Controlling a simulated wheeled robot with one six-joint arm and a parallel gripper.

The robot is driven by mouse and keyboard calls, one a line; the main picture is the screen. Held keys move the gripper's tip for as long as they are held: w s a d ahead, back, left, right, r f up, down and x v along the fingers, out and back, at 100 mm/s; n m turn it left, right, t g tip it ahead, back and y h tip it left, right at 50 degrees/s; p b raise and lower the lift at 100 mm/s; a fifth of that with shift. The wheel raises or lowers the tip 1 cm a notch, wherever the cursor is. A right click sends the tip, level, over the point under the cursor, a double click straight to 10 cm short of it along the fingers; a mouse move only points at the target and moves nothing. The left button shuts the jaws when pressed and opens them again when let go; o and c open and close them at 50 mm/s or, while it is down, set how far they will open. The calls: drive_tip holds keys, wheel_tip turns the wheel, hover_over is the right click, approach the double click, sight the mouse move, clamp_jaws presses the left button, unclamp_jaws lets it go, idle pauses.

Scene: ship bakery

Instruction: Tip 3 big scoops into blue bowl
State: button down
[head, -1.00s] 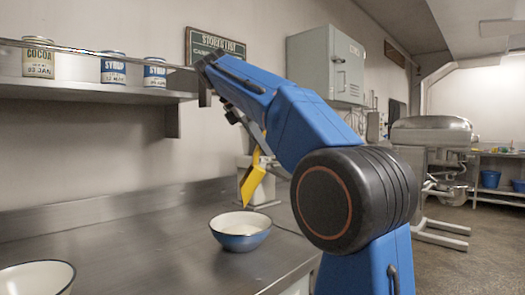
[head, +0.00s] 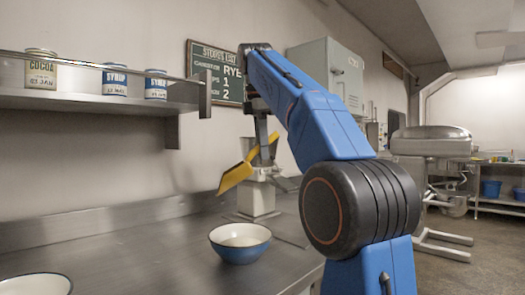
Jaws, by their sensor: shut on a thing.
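The blue bowl (head: 240,252) stands upright on the metal counter, its pale inside partly visible. I cannot tell how much is in it. A yellow scoop (head: 236,176) hangs in the air above the bowl and slightly left of it, tilted with its broad end down to the left. My gripper (head: 264,147) is shut on the scoop, above and behind the bowl, and is partly hidden by my arm. Whether the scoop holds anything cannot be seen.
A pale grey stand-like device (head: 257,197) is behind the bowl. A second, white bowl (head: 35,285) is cut off at lower left. A shelf (head: 90,101) holds a cocoa tin (head: 41,69) and two syrup tins. The left counter is largely clear.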

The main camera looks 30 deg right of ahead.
drive_tip(key=shift+r+y, duration=0.1)
drive_tip(key=shift+y, duration=0.2)
drive_tip(key=t+y, duration=0.1)
drive_tip(key=y, duration=0.1)
drive_tip(key=r+t+y, duration=0.1)
drive_tip(key=y, duration=0.1)
drive_tip(key=shift+d, duration=0.1)
drive_tip(key=shift+r+y, duration=0.1)
drive_tip(key=shift+y, duration=0.5)
drive_tip(key=shift+a, duration=0.25)
idle(0.8)
